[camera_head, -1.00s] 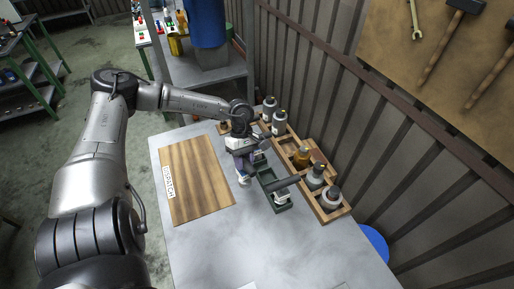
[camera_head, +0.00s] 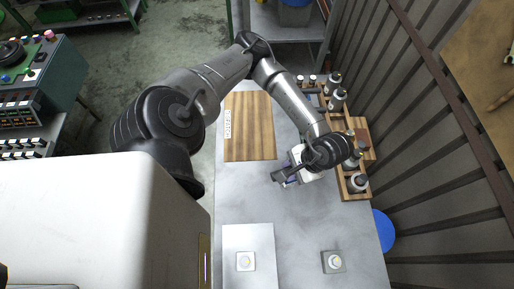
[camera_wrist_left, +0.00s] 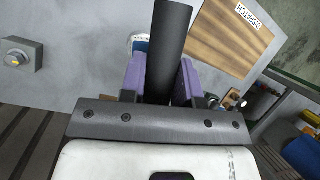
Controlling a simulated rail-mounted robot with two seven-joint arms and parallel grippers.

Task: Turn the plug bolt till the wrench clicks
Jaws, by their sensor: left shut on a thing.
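My left gripper (camera_head: 287,177) is over the table, just right of the lower corner of the wooden dispatch board. In the left wrist view its purple fingers (camera_wrist_left: 163,80) are shut on a dark cylindrical bar (camera_wrist_left: 172,35), which looks like the wrench handle. The wrench head is hidden. A grey block (camera_head: 333,262) with a pale round fitting stands at the table's front right; a similar block (camera_wrist_left: 18,57) shows at the left of the wrist view. Another pale fitting (camera_head: 245,261) sits on a light plate. I cannot tell which fitting is the plug bolt. My right gripper is not in view.
The dispatch board (camera_head: 250,130) lies flat at the back left of the table. A wooden rack (camera_head: 355,192) with several bottles runs along the right edge by the ribbed wall. A blue round thing (camera_head: 383,230) stands beyond that edge. The table's middle front (camera_head: 285,225) is clear.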

